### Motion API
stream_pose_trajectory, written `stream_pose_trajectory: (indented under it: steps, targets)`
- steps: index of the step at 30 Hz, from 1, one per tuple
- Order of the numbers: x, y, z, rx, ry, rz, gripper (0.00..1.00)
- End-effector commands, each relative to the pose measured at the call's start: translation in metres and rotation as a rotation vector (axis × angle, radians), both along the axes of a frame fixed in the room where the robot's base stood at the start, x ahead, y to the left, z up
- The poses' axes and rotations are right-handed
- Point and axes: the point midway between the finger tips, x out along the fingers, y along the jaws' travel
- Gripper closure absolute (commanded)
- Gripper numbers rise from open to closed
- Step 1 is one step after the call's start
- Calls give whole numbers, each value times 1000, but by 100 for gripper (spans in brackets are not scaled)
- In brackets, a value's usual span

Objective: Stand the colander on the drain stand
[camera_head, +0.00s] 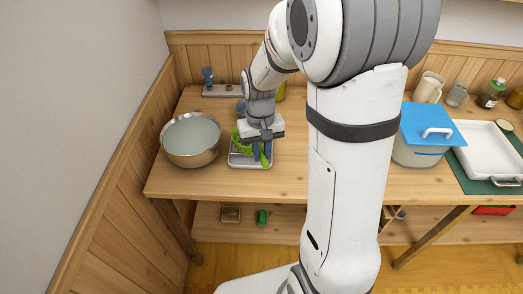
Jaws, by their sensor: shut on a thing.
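My gripper (260,142) points down over a small grey metal tray-like stand (236,161) on the wooden counter, which looks like the drain stand. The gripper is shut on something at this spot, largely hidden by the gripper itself. I cannot make out the colander's outline, nor whether what is held touches the stand.
A steel bowl (179,157) with pale contents stands left of the stand. Right of my arm are a white pot (408,154) with a blue board on top, a white tray (484,181), and jugs and jars. The counter's front-left is clear.

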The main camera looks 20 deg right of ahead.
Motion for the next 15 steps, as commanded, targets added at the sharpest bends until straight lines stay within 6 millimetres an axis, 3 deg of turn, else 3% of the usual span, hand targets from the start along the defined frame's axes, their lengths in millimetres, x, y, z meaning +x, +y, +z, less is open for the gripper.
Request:
stream_pose_trajectory:
  steps: [3, 4, 13, 15]
  targets:
    - [0, 0, 1, 0, -1, 0, 100]
    - [0, 0, 1, 0, -1, 0, 83]
    - [0, 0, 0, 0, 0, 0, 59]
    - [0, 0, 0, 0, 0, 0, 59]
